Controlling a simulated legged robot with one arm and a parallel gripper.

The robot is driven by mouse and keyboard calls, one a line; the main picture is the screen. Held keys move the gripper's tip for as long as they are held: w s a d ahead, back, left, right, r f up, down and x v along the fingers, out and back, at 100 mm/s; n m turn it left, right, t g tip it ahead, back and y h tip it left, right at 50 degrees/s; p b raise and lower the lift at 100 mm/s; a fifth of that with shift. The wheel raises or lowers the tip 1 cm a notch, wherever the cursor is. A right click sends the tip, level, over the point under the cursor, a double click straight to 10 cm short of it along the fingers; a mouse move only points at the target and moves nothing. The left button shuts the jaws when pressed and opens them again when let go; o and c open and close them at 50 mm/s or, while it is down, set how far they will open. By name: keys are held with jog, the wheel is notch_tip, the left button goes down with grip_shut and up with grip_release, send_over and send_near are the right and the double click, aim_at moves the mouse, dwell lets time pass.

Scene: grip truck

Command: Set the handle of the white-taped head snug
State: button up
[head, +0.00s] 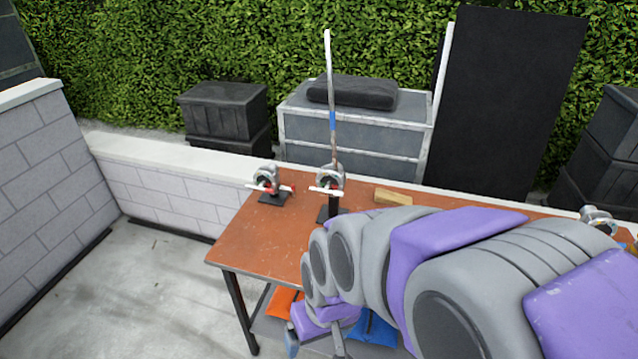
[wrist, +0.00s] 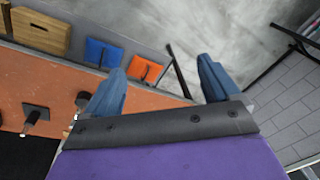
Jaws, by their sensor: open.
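The white-taped head (head: 331,177) is a silver grip head on a dark post and base on the table. Its white-taped handle (head: 326,191) lies near level across its front. A long thin rod (head: 330,85) with a blue band rises from it, leaning slightly. A similar head with a red-taped handle (head: 270,187) stands to its left. My gripper (head: 315,343) hangs low, just off the table's front edge, apart from both heads. In the wrist view my gripper (wrist: 161,88) has its blue fingers wide apart with nothing between them. I cannot tell how tight the handle is.
The orange-brown table (head: 260,232) has a wooden block (head: 393,197) and another silver head (head: 597,216) at right. Orange (head: 283,302) and blue (head: 373,328) bags lie on its lower shelf. A low wall (head: 165,195) runs behind. Left floor is clear.

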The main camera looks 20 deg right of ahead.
jog(key=w+a+t, duration=0.1)
jog(key=w, duration=0.4)
jog(key=w+a+f+t+p, duration=0.1)
jog(key=w+a+t, duration=0.1)
jog(key=w, duration=0.4)
jog(key=w+a+f+t+y, duration=0.1)
jog(key=w+a, duration=0.1)
jog(key=w, duration=0.4)
jog(key=shift+a+f, duration=0.1)
jog(key=shift+a, duration=0.1)
jog(key=w+f+t+p, duration=0.1)
jog(key=w+f+t, duration=0.15)
jog(key=w, duration=0.75)
jog(key=m+t+h+p, duration=0.1)
jog(key=t+h+p, duration=0.2)
jog(key=t+h, duration=0.7)
send_near(327, 189)
jog(key=w+d, duration=0.1)
jog(key=w, duration=0.2)
jog(key=w+d+g+h, duration=0.1)
jog(key=w, duration=0.2)
jog(key=w+d+g+h, duration=0.1)
jog(key=w+d, duration=0.1)
jog(key=w, duration=0.1)
jog(key=shift+w+f, duration=0.15)
jog(key=shift+w, duration=0.25)
jog(key=shift+c, duration=0.3)
grip_shut()
